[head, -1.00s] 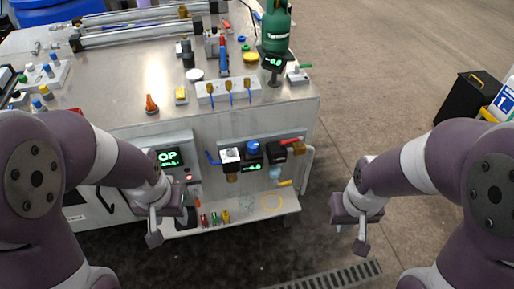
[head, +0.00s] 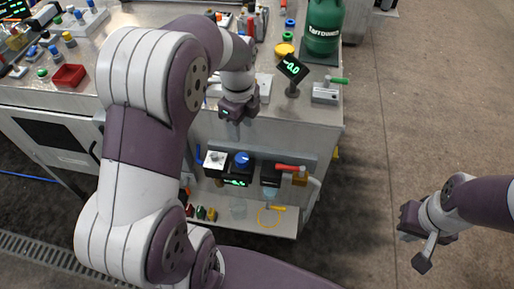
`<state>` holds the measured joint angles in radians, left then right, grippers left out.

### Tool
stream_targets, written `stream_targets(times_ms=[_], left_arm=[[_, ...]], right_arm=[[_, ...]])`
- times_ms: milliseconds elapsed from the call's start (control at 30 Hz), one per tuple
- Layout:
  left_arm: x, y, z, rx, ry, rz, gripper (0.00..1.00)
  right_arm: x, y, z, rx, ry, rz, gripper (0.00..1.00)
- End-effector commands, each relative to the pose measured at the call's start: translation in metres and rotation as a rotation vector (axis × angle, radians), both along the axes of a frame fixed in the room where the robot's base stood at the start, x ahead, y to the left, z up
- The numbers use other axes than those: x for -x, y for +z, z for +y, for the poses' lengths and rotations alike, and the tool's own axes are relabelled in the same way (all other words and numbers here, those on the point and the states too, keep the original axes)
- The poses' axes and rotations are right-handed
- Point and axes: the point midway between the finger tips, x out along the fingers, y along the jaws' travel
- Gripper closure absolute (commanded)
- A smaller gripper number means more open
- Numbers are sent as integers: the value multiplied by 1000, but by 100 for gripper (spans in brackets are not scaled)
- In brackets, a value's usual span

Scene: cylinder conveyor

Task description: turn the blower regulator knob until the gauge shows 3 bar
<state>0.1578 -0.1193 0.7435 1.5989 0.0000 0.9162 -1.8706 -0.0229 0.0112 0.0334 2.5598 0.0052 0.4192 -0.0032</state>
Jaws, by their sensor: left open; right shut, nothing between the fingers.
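The blue regulator knob (head: 241,159) sits on top of a dark unit on the front face of the bench. A small gauge display (head: 236,181) with green digits is just below it; the digits are too small to read surely. My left gripper (head: 237,126) is open and empty, pointing down above the knob and apart from it. Its arm crosses the left of the view and hides part of the bench. My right gripper (head: 423,255) is shut and empty, out over the floor at the right.
A white block with a knob (head: 214,160) stands left of the blue knob, and a red-handled valve (head: 288,168) right of it. Above are the benchtop, a tilted display (head: 292,68) and a green gas bottle (head: 324,26). A shelf (head: 285,226) runs below. Floor is clear at right.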

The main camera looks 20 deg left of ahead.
Motion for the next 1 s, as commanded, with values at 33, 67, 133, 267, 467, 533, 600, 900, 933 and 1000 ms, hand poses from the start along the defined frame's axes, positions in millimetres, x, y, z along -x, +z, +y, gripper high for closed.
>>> stream_targets(times_ms=[33,67,133,267,467,533,600,900,933,1000], left_arm=[[1,0,0,1,-33,4,50],[1,-2,0,1,-49,4,50],[1,-9,0,1,-66,7,50],[2,-36,0,2,-65,9,50],[2,-88,0,1,-64,8,50],[2,-102,0,1,-64,8,50],[2,-113,0,1,-63,6,50],[1,-127,0,1,-63,1,50],[1,-127,0,1,-63,1,50],[2,-127,0,1,-63,2,50]], right_arm=[[0,0,0,0,0,0,100],[0,0,0,0,0,0,100],[0,-1,0,0,0,0,100],[0,-3,0,0,0,0,100],[0,-5,0,0,0,0,100],[0,-6,0,0,0,0,100],[0,-6,0,0,0,0,100],[0,-7,0,0,0,0,100],[0,-7,0,0,0,0,100],[0,-7,0,0,0,0,100]])
